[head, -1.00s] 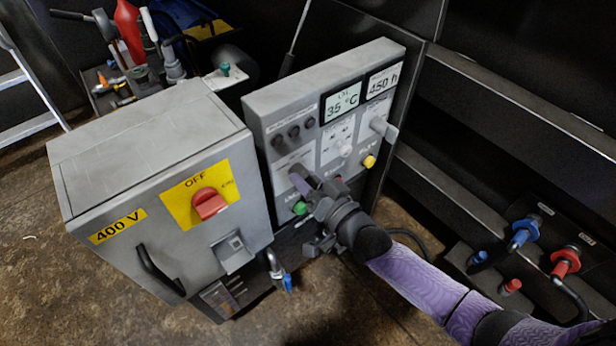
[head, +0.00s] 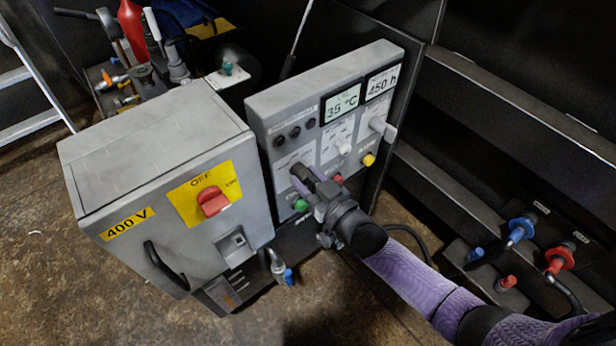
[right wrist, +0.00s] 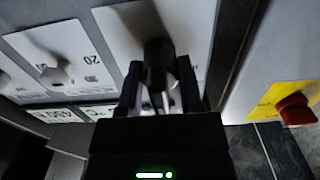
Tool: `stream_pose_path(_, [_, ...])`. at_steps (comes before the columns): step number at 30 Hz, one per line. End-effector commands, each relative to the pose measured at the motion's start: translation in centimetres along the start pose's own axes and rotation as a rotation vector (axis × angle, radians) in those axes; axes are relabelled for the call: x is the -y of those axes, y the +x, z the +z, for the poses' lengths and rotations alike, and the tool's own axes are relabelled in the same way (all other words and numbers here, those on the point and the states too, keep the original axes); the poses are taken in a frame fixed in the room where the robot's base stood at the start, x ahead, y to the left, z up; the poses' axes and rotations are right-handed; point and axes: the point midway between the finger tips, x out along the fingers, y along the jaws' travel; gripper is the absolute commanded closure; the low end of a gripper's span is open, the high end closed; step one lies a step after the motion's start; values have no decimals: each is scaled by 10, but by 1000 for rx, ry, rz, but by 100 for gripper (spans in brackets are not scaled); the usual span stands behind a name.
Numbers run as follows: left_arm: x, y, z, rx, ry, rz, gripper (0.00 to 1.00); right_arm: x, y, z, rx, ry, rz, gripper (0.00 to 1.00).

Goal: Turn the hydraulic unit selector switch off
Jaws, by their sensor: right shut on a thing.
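The grey control panel (head: 262,110) stands in the middle of the head view. On its lower left field is a dark selector switch (right wrist: 157,52), seen up close in the right wrist view. My right gripper (head: 312,186) is at this switch, with one finger on each side of its handle, shut on it. The gripper also shows in the right wrist view (right wrist: 158,85). The gripper partly hides the switch in the head view, and its label is too blurred to read. My left gripper is not in view.
Left of the panel stands a grey 400 V cabinet (head: 150,150) with a red rotary switch (head: 212,202). Green (head: 300,205), red (head: 337,178) and yellow (head: 368,159) buttons sit close to my right gripper. A pale selector (head: 343,147) is on the panel's middle field.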

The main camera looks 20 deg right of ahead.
Motion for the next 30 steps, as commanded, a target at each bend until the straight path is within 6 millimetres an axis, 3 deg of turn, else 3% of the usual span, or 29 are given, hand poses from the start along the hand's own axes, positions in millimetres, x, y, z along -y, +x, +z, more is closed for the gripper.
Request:
stream_pose_path(11, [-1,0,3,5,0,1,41,0,0,0,1,-3,0,100])
stream_pose_path(12, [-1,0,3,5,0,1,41,0,0,0,1,-3,0,46])
stream_pose_path(22, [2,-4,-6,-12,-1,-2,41,0,-7,-1,2,-3,1,46])
stream_pose_path(30, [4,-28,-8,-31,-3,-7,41,0,-60,-4,2,-4,0,46])
